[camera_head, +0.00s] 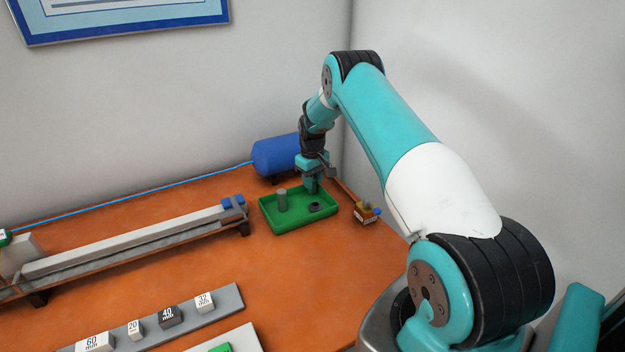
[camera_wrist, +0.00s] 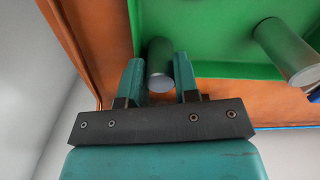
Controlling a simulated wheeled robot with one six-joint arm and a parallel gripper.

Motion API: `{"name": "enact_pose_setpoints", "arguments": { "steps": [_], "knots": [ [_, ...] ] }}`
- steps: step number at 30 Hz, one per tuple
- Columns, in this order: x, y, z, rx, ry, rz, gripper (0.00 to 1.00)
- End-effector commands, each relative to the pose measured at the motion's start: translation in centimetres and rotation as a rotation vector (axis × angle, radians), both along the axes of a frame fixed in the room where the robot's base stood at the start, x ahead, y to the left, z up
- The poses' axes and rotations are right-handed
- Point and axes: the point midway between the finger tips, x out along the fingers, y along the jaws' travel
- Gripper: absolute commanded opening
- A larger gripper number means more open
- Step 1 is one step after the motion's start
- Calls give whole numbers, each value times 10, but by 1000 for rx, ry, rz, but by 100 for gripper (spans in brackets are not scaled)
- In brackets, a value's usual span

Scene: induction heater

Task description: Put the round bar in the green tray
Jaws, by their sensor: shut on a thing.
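The green tray (camera_head: 270,222) sits at the table's back right corner and fills the top of the wrist view (camera_wrist: 205,25). My gripper (camera_head: 311,186) is over the tray's back right part. In the wrist view my gripper (camera_wrist: 160,80) is shut on a grey round bar (camera_wrist: 159,58), its end face towards the camera. The held bar is mostly hidden in the head view, and I cannot tell whether it touches the tray floor. A second grey round bar (camera_head: 282,200) stands upright in the tray's left part; it also shows in the wrist view (camera_wrist: 280,43).
A dark ring-like piece (camera_head: 315,207) is in the tray, below my gripper. A blue cylinder tank (camera_head: 275,155) lies behind the tray. A long rail (camera_head: 140,235) and a block rack (camera_head: 185,322) are left and in front.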

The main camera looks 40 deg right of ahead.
Motion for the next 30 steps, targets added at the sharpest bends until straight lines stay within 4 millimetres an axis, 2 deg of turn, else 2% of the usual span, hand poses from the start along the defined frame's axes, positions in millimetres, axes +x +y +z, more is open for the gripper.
{"name": "enact_pose_setpoints", "arguments": {
  "steps": [1,2,5,6,13,17,23,30],
  "knots": [
    [0,0,1,0,-1,0,0],
    [0,0,1,0,-1,0,33],
    [0,0,1,0,-1,0,56],
    [0,0,1,0,-1,0,59],
    [0,0,0,0,1,0,59],
    [0,0,7,0,-1,0,59],
    [1,-1,45,-2,-5,0,59],
    [1,0,107,-2,-5,0,59]
  ]
}}
